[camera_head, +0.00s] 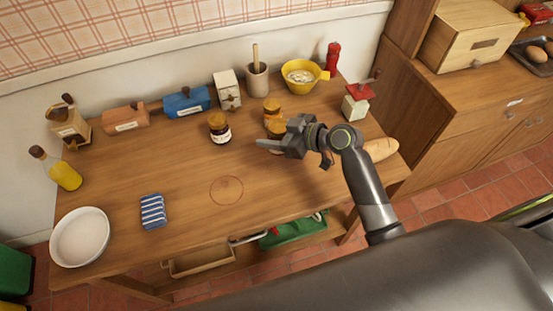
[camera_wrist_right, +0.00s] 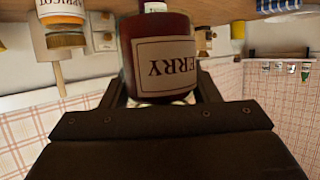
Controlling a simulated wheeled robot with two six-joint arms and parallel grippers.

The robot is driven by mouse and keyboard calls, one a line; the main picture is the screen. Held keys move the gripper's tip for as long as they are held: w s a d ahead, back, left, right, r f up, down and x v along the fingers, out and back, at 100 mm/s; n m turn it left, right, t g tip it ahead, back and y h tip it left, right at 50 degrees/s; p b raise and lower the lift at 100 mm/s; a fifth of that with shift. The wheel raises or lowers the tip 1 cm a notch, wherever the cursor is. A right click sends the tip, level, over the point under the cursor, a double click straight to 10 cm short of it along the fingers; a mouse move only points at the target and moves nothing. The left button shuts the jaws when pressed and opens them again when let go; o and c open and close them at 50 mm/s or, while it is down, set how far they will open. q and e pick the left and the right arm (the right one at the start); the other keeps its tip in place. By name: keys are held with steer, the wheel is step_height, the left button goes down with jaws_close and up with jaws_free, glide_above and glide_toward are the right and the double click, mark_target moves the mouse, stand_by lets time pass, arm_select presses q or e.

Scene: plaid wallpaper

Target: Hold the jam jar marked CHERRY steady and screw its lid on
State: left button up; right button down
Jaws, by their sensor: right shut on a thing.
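The jam jar marked CHERRY (camera_wrist_right: 161,68) is dark red with a pale label, of which ERRY reads upside down in the right wrist view. It sits between the fingers of my right gripper (camera_wrist_right: 160,88), which is shut on it. In the head view my right gripper (camera_head: 268,145) points left above the table's right half and covers much of a jar (camera_head: 276,127) with a golden-brown top. The CHERRY jar's top is hidden behind the gripper in the wrist view, so I cannot tell whether a lid is on it. My left gripper is not in view.
A yellow bowl (camera_head: 312,84) and red-topped grinder (camera_head: 356,102) stand behind right. A ring marking (camera_head: 227,190) lies on clear table at front.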

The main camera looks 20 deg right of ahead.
step_height(320, 180, down, 4)
steer(key=shift+f, duration=0.1)
step_height(320, 180, down, 4)
steer(key=shift+f, duration=0.1)
stand_by(0.5)
steer(key=shift+f, duration=0.1)
steer(key=c, duration=0.5)
jaws_free()
